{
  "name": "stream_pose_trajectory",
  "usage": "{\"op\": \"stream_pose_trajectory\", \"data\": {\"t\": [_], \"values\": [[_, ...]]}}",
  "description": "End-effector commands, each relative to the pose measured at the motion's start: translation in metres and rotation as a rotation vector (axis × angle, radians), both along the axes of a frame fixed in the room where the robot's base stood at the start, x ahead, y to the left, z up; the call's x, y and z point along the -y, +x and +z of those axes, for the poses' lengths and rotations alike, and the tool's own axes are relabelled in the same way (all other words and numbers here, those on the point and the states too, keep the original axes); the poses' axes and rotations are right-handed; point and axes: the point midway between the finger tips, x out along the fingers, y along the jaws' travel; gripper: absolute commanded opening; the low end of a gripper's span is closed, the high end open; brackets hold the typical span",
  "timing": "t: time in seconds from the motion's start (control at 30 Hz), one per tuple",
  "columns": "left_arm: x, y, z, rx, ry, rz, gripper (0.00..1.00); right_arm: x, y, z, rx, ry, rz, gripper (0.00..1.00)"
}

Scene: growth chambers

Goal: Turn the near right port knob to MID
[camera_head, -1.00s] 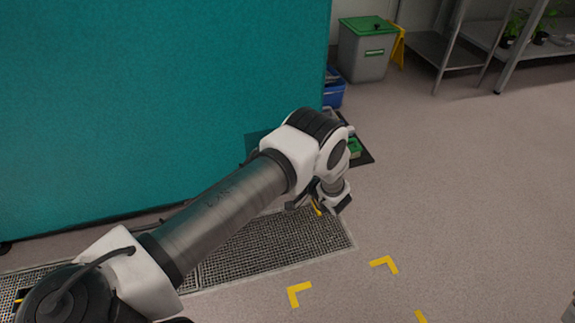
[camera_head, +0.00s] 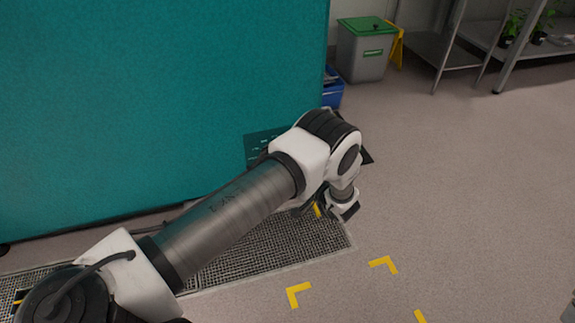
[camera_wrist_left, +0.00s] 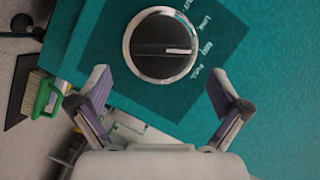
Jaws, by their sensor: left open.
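The port knob (camera_wrist_left: 160,47) is a round black dial in a silver ring, with a white pointer line. It sits on a dark teal label panel (camera_wrist_left: 120,72). The line points right, at or just below the small middle label, which seems to read MID, with LOW above and FULL below. My left gripper (camera_wrist_left: 158,76) is open, its fingers spread to either side below the knob, apparently without touching it. In the head view the left gripper (camera_head: 331,207) hangs beside the teal chamber (camera_head: 160,100), and the knob is hidden behind my arm. My right gripper is not in view.
A floor grating (camera_head: 270,248) runs along the chamber's base. Yellow corner marks (camera_head: 299,293) lie on open floor. A grey bin with a green lid (camera_head: 363,55), a blue crate (camera_head: 332,92) and metal shelving (camera_head: 440,50) stand behind. A green-handled brush (camera_wrist_left: 42,94) lies low at left.

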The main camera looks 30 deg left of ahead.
Motion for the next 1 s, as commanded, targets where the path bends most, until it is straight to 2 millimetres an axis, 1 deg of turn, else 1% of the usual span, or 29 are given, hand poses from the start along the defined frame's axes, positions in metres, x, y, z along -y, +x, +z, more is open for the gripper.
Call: {"op": "stream_pose_trajectory", "data": {"t": [0.03,0.2,0.3,0.4,0.5,0.87,0.93,0.97,1.0], "values": [[0.014,-0.003,0.003,0.001,0.001,-0.006,1.00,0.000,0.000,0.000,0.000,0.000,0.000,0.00],[0.054,-0.018,0.012,0.002,0.001,-0.006,1.00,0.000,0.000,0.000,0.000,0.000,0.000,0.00],[0.070,-0.025,0.015,0.002,0.000,-0.003,1.00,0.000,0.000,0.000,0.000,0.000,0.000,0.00],[0.079,-0.029,0.017,0.000,0.000,-0.001,1.00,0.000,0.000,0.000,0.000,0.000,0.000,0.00],[0.081,-0.031,0.017,0.001,0.000,0.000,1.00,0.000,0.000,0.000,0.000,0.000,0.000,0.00],[0.081,-0.030,0.017,0.001,0.001,0.001,1.00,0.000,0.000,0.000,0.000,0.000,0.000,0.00],[0.081,-0.030,0.020,0.003,0.000,0.000,1.00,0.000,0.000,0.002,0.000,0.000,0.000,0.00],[0.078,-0.029,0.024,0.004,-0.001,0.006,1.00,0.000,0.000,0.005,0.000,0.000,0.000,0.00],[0.071,-0.029,0.029,0.007,-0.002,0.019,1.00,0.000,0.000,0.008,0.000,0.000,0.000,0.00]]}}
